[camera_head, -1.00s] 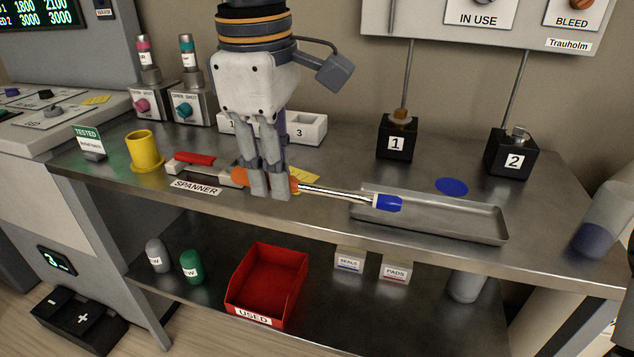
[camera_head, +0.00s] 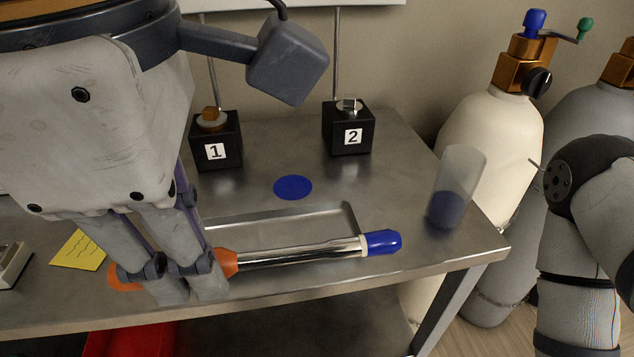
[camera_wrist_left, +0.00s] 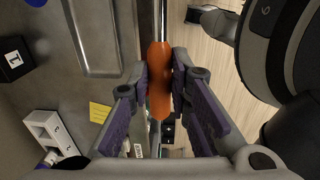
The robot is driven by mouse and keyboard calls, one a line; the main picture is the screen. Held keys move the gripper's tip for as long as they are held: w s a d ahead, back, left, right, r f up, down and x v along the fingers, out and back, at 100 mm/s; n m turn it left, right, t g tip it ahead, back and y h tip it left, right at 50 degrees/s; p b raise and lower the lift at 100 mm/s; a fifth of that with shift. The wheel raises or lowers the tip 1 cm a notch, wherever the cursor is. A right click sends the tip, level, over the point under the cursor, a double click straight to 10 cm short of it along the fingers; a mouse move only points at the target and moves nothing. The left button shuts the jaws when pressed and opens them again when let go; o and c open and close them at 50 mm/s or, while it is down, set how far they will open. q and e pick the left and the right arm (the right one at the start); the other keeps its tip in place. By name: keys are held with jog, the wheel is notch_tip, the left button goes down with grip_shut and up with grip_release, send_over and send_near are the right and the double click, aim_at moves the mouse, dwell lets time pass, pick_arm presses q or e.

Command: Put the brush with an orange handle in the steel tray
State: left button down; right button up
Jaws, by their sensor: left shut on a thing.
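The brush (camera_head: 300,252) has an orange handle, a shiny metal shaft and a blue end. My left gripper (camera_head: 190,288) is shut on its orange handle, which also shows between the fingers in the left wrist view (camera_wrist_left: 160,80). The brush lies roughly level, its blue end pointing right. The steel tray (camera_head: 285,222) is on the bench behind the brush in the head view; the brush and my gripper hide its front and left parts. In the wrist view the tray (camera_wrist_left: 102,40) is to the left of the brush. My right gripper is out of view.
Black blocks 1 (camera_head: 216,140) and 2 (camera_head: 348,127) stand behind the tray, near a blue disc (camera_head: 293,187). A clear cup with blue contents (camera_head: 455,188) stands at the bench's right end. A yellow note (camera_head: 78,250) lies left. Gas cylinders (camera_head: 490,130) stand beyond the bench.

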pick_arm(q)
jog(key=shift+w+d+f, duration=0.1)
jog(key=shift+w, duration=0.05)
jog(key=w+a+f, duration=0.3)
jog(key=w+f, duration=0.2)
jog(key=w, duration=0.3)
send_over(232, 246)
jog(key=f, duration=0.5)
jog(key=shift+s, duration=0.2)
jog(key=shift+f, duration=1.55)
jog(key=c, duration=1.5)
grip_release()
